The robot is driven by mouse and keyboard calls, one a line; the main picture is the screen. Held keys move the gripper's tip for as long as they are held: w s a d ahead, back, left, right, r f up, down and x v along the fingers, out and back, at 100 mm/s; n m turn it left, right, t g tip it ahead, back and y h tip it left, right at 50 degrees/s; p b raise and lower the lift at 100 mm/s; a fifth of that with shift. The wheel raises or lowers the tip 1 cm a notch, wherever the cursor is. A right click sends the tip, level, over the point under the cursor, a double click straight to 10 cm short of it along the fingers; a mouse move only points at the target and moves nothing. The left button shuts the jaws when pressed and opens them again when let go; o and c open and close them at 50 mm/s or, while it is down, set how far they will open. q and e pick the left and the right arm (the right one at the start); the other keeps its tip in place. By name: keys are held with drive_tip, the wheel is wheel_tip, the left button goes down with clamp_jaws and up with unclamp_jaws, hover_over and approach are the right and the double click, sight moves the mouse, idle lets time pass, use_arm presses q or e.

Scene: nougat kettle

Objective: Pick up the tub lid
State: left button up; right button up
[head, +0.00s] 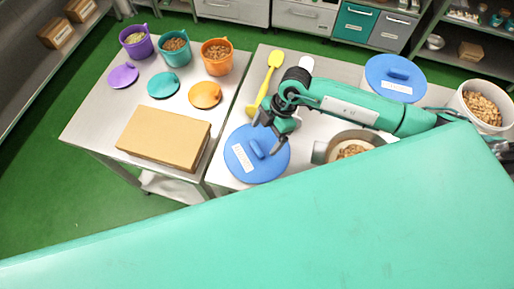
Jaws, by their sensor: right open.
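A round blue lid (240,170) with a raised bar handle and a white label lies flat on the steel table. A second blue lid (388,66) with a handle and label is at the back right. My right gripper (270,132) is open, with its dark fingers over the upper edge of the nearer blue lid, close to its handle. I cannot tell whether it touches the lid; nothing shows between the fingers. A white tub (466,104) of brown nuts stands uncovered at the far right. My left gripper is not in view.
A yellow spatula (264,85) lies behind my right gripper. A metal pot (320,152) is to its right. The left table holds a cardboard box (165,135), purple (137,48), teal (175,58) and orange (216,68) buckets, and their small lids.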

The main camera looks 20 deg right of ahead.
sight(258, 147)
drive_tip(key=shift+s+a+f+p, duration=0.35)
drive_tip(key=shift+a+f+p, duration=0.25)
drive_tip(key=shift+a+p, duration=0.2)
drive_tip(key=shift+p+x, duration=0.35)
drive_tip(key=shift+x, duration=0.85)
drive_tip(key=shift+f, duration=0.4)
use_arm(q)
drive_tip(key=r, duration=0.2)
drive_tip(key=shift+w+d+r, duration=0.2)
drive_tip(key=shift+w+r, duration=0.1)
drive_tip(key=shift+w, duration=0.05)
use_arm(e)
drive_tip(key=shift+c, duration=0.4)
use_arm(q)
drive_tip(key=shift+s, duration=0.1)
use_arm(e)
drive_tip(key=c, duration=1)
